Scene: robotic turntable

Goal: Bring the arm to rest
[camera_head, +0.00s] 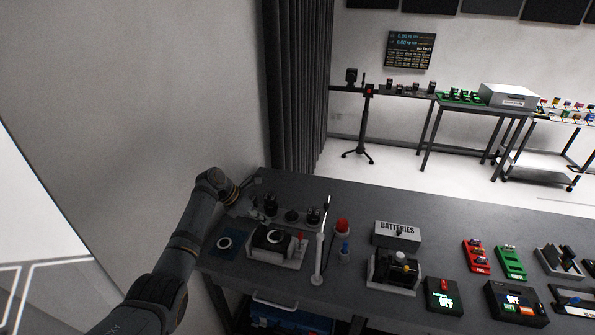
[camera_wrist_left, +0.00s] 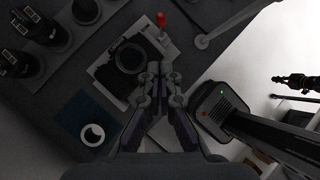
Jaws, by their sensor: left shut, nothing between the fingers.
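My left arm (camera_head: 180,255) comes in from the lower left in the head view and bends at the table's left end. Its gripper (camera_head: 257,181) is small and partly hidden there, above the table's back left corner. In the left wrist view the left gripper (camera_wrist_left: 158,70) is shut and empty, with its fingers together. The fingers appear in front of a camera (camera_wrist_left: 130,58) on a pale base; I cannot tell the gap. A dark jointed shape at the right edge of the wrist view looks like my right gripper (camera_wrist_left: 296,80); its fingers are too small to judge.
The camera also shows in the head view (camera_head: 272,238), beside a blue pad (camera_head: 224,243) and lenses (camera_head: 313,216). A white post (camera_head: 321,250), a red-topped item (camera_head: 342,226) and a BATTERIES box (camera_head: 397,234) stand to the right. A curtain (camera_head: 295,85) hangs behind the table.

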